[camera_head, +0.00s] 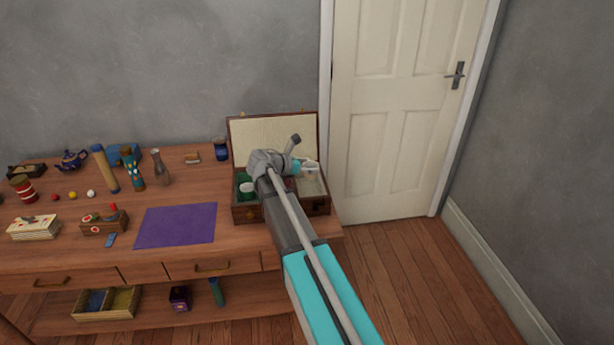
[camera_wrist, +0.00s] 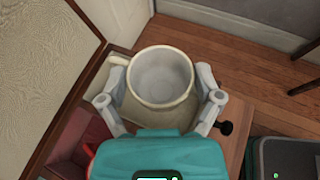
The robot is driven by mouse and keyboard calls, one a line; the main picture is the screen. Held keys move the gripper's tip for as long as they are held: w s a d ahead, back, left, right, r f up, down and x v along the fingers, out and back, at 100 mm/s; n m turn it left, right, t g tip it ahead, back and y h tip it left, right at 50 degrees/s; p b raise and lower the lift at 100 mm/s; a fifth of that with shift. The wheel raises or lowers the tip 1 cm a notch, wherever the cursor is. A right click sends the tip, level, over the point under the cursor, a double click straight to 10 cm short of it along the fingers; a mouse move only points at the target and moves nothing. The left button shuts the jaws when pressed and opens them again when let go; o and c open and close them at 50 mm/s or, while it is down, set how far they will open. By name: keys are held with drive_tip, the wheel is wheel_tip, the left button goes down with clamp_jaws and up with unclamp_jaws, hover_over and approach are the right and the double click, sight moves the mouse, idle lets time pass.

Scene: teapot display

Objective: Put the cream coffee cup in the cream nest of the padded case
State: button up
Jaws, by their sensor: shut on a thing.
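The cream coffee cup (camera_wrist: 160,76) is between the two fingers of my gripper (camera_wrist: 162,82) in the wrist view, with its open top facing the camera. My gripper is shut on it. In the head view my gripper (camera_head: 297,169) is over the right part of the open padded case (camera_head: 250,214), and the cup shows only as a pale patch beside it. The cream nest (camera_head: 312,186) is at the right end of the case. In the wrist view the cup covers much of it, so I cannot tell whether the cup touches its bottom.
The raised lid (camera_head: 270,140) stands behind my gripper. A green compartment (camera_head: 241,180) at the left holds a small pale-and-green thing; a red compartment (camera_wrist: 90,140) is beside the cream one. A purple mat (camera_head: 176,225) lies left of the case. The table ends just right of it.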

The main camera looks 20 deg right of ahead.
sight(309, 174)
drive_tip(key=shift+f+b, duration=0.85)
drive_tip(key=shift+f, duration=0.35)
drive_tip(key=shift+f+b, duration=0.6)
drive_tip(key=o, duration=0.9)
drive_tip(key=shift+r, duration=0.25)
drive_tip(key=shift+r+p, duration=0.45)
drive_tip(key=shift+p, duration=0.2)
drive_tip(key=shift+a+r, duration=0.25)
drive_tip(key=p+v, duration=0.4)
drive_tip(key=v, duration=0.7)
drive_tip(key=shift+s+a+f+p, duration=0.1)
drive_tip(key=shift+a+p, duration=0.1)
drive_tip(key=shift+p, duration=0.1)
